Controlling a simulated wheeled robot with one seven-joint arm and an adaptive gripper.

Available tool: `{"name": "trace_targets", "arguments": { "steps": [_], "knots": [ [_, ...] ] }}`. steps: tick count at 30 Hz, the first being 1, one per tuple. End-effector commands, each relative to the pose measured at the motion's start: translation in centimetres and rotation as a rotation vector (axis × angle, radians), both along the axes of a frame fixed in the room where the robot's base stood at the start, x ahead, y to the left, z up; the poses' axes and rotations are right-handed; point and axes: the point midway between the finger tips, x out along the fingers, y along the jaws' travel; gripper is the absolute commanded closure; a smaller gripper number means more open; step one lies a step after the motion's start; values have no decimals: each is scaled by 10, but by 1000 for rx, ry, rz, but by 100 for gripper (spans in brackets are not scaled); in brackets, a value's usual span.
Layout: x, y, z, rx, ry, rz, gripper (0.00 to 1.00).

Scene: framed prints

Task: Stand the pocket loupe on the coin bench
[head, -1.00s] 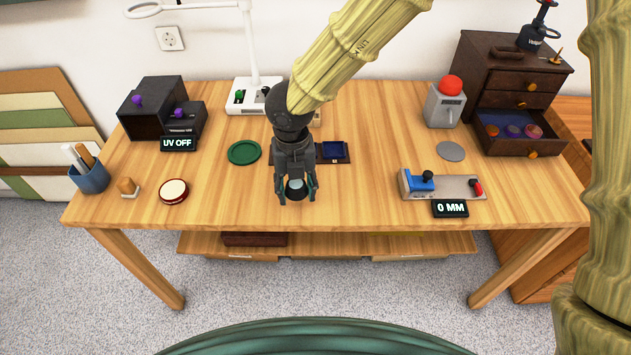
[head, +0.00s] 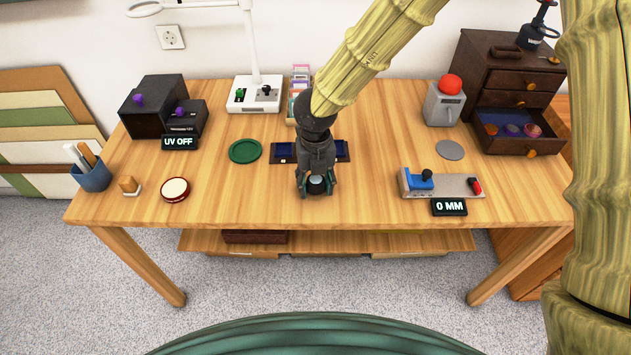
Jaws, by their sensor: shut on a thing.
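The wooden bench (head: 376,205), which I take as the coin bench, stands in front of me. My gripper (head: 317,185) points down over its front middle part. It is shut on a small dark round thing with a pale top (head: 317,181), which looks like the pocket loupe. The fingers sit on both sides of it and hide its sides. I cannot tell whether its underside touches the bench top or hangs just above it.
A dark tray with blue pads (head: 283,152) lies just behind my gripper, partly hidden. A green disc (head: 245,151) and round white-topped tin (head: 174,189) lie left. A measuring slide (head: 452,186) and grey disc (head: 450,150) lie right. Bare wood lies between them.

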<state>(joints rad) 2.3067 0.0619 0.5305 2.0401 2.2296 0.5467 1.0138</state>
Motion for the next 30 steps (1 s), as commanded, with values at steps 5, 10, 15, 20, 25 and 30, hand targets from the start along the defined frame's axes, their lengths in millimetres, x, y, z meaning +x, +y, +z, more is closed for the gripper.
{"name": "trace_targets", "arguments": {
  "steps": [5, 10, 15, 20, 25, 30],
  "knots": [
    [0, 0, 0, 0, 0, -1, 77],
    [0, 0, -3, 0, 0, 0, 77],
    [0, 0, -3, 0, 0, 0, 32],
    [0, 0, -3, 0, 0, -1, 32],
    [0, 0, 0, 0, -1, -1, 32],
    [1, 0, 15, 2, -2, -2, 32]
  ]
}}
